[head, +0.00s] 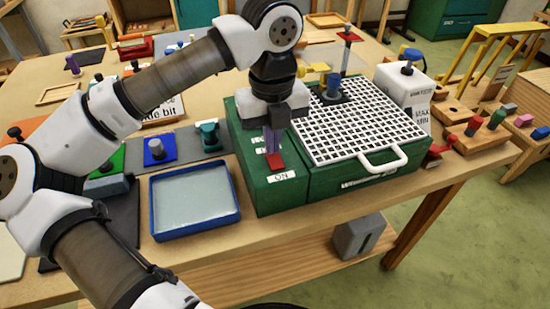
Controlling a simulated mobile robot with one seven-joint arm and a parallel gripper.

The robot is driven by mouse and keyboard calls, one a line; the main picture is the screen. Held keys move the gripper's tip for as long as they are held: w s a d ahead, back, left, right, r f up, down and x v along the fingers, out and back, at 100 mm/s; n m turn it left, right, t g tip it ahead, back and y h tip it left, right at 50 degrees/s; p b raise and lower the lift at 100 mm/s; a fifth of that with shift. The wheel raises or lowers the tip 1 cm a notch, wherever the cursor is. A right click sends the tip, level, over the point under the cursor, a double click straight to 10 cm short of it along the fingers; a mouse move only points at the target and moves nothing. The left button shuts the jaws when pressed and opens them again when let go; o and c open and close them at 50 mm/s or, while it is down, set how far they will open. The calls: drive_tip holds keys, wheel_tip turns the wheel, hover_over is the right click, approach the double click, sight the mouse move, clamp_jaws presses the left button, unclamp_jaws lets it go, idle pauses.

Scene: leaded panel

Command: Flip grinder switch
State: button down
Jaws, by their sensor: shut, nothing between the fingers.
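The grinder (325,180) is a green box with a white grid top and a white handle at its front. Its switch (276,161) is a red rocker on the green side section, just above a white label reading "ON" (281,176). My gripper (272,148) points straight down over the switch, with its fingers shut and empty. The fingertips are at or just above the back of the red switch. I cannot tell whether they touch it. The fingers hide part of the switch, and its tilt is hard to make out.
A blue-rimmed tray (194,235) sits left of the grinder near the table's front edge. A blue knob piece (157,149) and a teal piece (208,134) stand behind it. A white bottle (402,88) stands behind the grinder at right. Wooden racks with colored pegs lie further right.

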drive_tip(key=shift+f+b, duration=0.4)
drive_tip(key=shift+f, duration=0.1)
drive_tip(key=shift+r, duration=0.1)
drive_tip(key=shift+r+p, duration=1.9)
drive_tip(key=shift+r, duration=1.6)
drive_tip(key=shift+s+f, duration=0.1)
